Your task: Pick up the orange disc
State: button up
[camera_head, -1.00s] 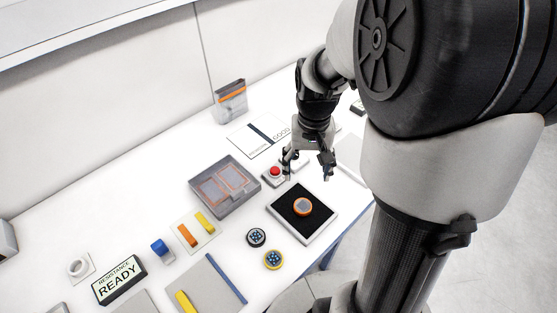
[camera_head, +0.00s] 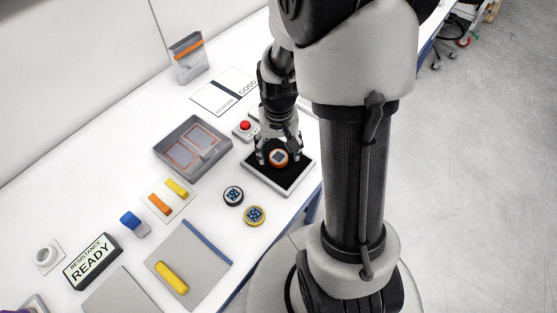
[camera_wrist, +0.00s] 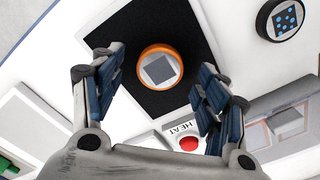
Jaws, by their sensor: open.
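The orange disc (camera_head: 278,157), with a grey square on its top, lies on the black pad of a white-rimmed plate (camera_head: 282,191). In the wrist view the disc (camera_wrist: 159,67) shows whole, beyond the fingertips and roughly between their lines. My gripper (camera_head: 277,157) is open and empty, low over the plate, with its fingers to either side of the disc in the head view. In the wrist view my gripper (camera_wrist: 158,66) has both padded fingers spread wide. Whether the fingertips are level with the disc, I cannot tell.
A red button (camera_head: 245,125) marked HEAT stands close behind the plate. A black-rimmed disc (camera_head: 233,196) and a yellow-rimmed disc (camera_head: 254,215) lie to the front left. A grey tray (camera_head: 160,152) sits to the left. The bench edge runs close on the right.

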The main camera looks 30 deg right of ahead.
aim_at(278, 157)
jog(key=shift+f, duration=0.75)
jog(key=shift+r, duration=0.1)
jog(key=c, duration=1.1)
jog(key=shift+r, duration=0.1)
jog(key=shift+c, duration=0.2)
notch_tip(278, 157, up, 20)
jog(key=p, duration=0.6)
jog(key=shift+p, duration=0.4)
